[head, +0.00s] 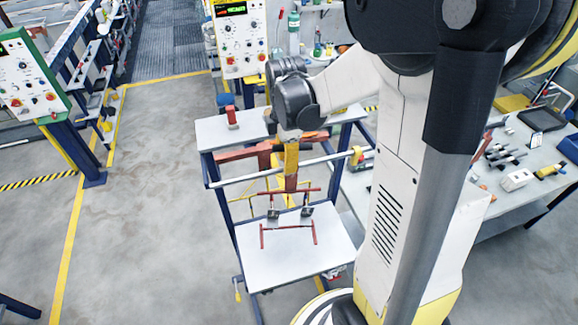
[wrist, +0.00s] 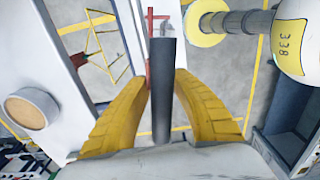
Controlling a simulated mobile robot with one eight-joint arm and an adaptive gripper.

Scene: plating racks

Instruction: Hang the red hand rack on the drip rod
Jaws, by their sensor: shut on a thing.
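My gripper (head: 291,172) is in the middle of the head view, its yellow fingers pointing down above a grey-topped stand. The red hand rack (head: 290,191) shows directly below the fingers, with a short stem, a crossbar and thin hanging parts; its upper end is hidden by the fingers. The pale drip rod (head: 240,179) runs across the stand and passes at the height of the fingers; whether the rack touches it, I cannot tell. In the wrist view the gripper (wrist: 165,82) closes around a dark grey cylinder (wrist: 165,105), with a red rack part (wrist: 149,45) beyond.
The stand's lower tray (head: 320,262) is below the rack. A small red-handled item (head: 232,117) is on the stand's upper shelf (head: 212,133). A cluttered workbench (head: 545,150) is at right. Control panels (head: 240,40) stand behind.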

